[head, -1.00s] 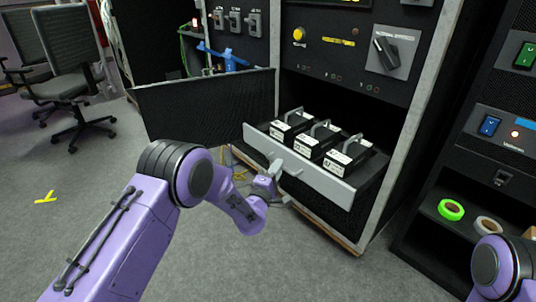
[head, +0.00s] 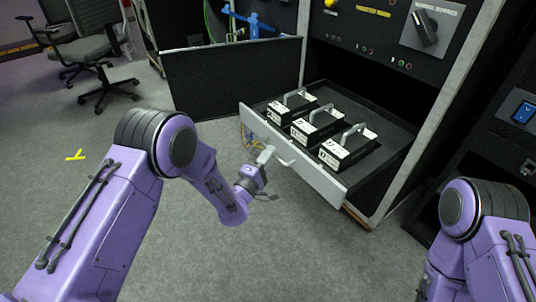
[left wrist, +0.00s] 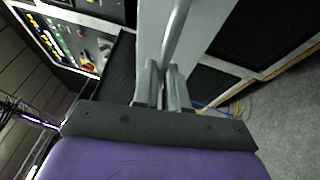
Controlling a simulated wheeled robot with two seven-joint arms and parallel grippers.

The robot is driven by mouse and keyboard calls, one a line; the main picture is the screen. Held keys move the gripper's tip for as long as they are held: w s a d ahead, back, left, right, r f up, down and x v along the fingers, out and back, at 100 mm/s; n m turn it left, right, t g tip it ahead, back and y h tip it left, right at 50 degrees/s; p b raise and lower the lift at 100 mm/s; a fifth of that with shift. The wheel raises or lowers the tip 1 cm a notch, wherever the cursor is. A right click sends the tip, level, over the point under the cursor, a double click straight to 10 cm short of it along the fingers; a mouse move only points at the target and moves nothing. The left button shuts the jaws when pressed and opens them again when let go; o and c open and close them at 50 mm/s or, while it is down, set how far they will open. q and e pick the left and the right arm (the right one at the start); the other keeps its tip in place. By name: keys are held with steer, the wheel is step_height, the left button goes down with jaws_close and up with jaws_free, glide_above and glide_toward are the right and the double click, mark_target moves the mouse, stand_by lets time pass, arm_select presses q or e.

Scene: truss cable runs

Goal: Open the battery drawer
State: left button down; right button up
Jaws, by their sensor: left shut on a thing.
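The battery drawer (head: 325,182) stands pulled out of the rack, its pale front panel facing the room. Three black batteries with grey handles (head: 346,150) sit in it in a row, and dark tray floor shows behind them. My left gripper (head: 266,157) is at the outer side of the front panel, shut on the drawer handle (head: 284,160). In the left wrist view the two fingers (left wrist: 163,85) close around the handle bar (left wrist: 177,30), in front of the pale panel. My right gripper is out of view; only part of that arm shows at lower right.
A black hinged panel (head: 230,80) stands open left of the drawer. Office chairs (head: 95,50) stand at far left. Grey carpet (head: 270,255) before the drawer is clear.

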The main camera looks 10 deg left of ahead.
arm_select(q)
steer(key=c, duration=1.2)
jaws_free()
steer(key=shift+o, duration=0.2)
steer(key=v, duration=1)
steer(key=shift+s, duration=0.25)
steer(key=shift+a+f, duration=0.1)
steer(key=shift+f, duration=0.05)
